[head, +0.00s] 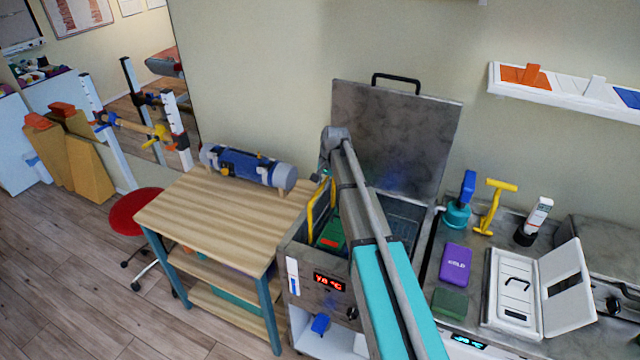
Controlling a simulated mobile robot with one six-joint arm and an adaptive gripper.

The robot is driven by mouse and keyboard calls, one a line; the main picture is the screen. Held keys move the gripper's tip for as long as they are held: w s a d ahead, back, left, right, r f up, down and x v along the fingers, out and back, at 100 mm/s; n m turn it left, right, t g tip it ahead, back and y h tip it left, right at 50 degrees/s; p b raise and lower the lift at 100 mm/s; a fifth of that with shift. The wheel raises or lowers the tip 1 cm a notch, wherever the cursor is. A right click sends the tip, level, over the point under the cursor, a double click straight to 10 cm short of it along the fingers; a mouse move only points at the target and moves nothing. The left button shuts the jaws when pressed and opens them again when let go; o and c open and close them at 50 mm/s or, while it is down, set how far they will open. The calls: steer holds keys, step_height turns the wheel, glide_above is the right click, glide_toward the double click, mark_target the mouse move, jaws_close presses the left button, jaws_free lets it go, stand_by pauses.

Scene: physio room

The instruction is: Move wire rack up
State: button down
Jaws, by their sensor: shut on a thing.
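A heating tank (288,247) with its lid (400,125) raised stands in the middle of the head view. Its front display is lit in red. The wire rack (310,219) shows as a yellow bar frame at the left of the tank's opening. A green pack (330,235) with a red mark sits beside the yellow bar. My arm reaches over the tank from the front and hides much of the opening and the rack. My gripper (325,175) points down at the top of the yellow frame and is shut on it; its fingers are mostly hidden.
A wooden table (190,215) with a blue cylinder (248,167) on it stands left of the tank. A wall shelf (565,92) hangs above.

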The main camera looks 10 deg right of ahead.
steer(key=shift+w+r+p, duration=0.15)
steer(key=shift+r+p, duration=0.4)
steer(key=shift+r, duration=0.2)
steer(key=shift+w+r+p, duration=0.15)
steer(key=shift+r+p, duration=0.4)
steer(key=shift+r, duration=0.3)
steer(key=shift+s, duration=0.1)
steer(key=c, duration=0.6)
jaws_free()
steer(key=shift+a, duration=0.1)
steer(key=shift+s, duration=0.1)
